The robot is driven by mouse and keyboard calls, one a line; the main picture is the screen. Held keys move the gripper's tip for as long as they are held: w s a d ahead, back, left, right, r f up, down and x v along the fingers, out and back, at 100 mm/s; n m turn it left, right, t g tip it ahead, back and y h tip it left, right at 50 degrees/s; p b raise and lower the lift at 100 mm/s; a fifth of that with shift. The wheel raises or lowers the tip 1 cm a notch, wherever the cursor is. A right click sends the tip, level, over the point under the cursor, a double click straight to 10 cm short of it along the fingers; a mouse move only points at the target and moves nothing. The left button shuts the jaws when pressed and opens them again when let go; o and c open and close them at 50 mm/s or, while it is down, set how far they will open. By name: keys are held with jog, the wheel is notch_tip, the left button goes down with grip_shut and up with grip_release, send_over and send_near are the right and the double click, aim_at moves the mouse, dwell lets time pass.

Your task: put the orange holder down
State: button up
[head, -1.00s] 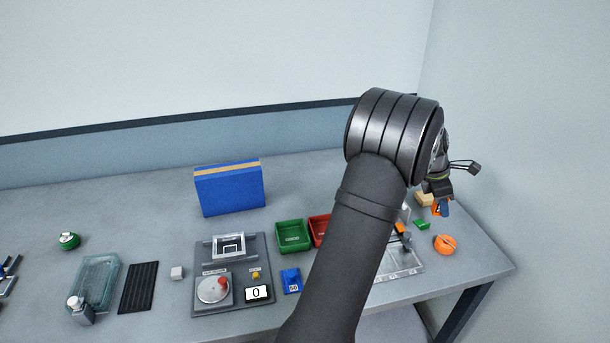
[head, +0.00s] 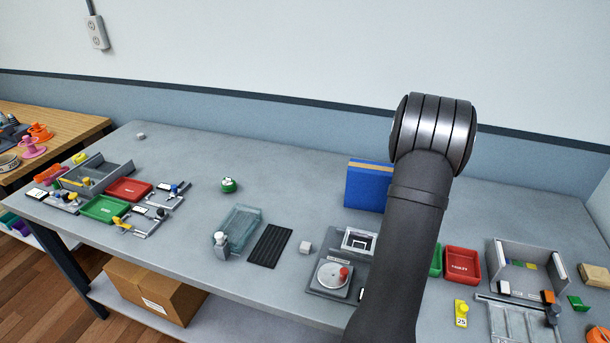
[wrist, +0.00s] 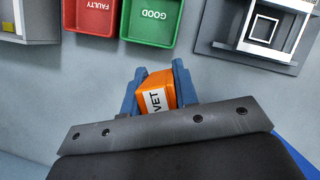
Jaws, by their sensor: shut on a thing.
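My gripper (wrist: 156,86) has two blue fingers, seen in the wrist view. It is shut on the orange holder (wrist: 158,82), a small orange block with a white label reading "VET" in part. Grey-blue tabletop shows around and beyond the holder, but its height above the table cannot be told. The dark gripper body hides the holder's near end. In the head view my arm hides the gripper and the holder.
A green GOOD tray (wrist: 150,22) and a red FAULTY tray (wrist: 92,15) lie beyond the holder. A grey station (wrist: 220,42) stands at upper right. The head view shows a blue box (head: 368,186), a yellow tag (head: 461,312) and a black mat (head: 270,247).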

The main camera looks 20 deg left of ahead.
jog(key=w+a+r+m+y, duration=0.25)
jog(key=a+m, duration=0.25)
jog(key=a, duration=1)
jog(key=w+a+r+m+y, duration=0.1)
jog(key=w+a+r+m, duration=0.2)
jog(key=a, duration=1.1)
jog(key=m+t+y, duration=0.3)
jog(key=m+t, duration=0.3)
jog(key=m, duration=1.4)
send_over(204, 182)
jog(key=d, duration=0.1)
jog(key=shift+h, duration=0.25)
jog(key=f, duration=0.9)
jog(key=shift+s+d+f, duration=0.15)
jog(key=shift+s, duration=0.15)
jog(key=shift+f, duration=2)
jog(key=shift+f, duration=0.1)
jog(key=o, duration=1)
jog(key=shift+o, duration=0.2)
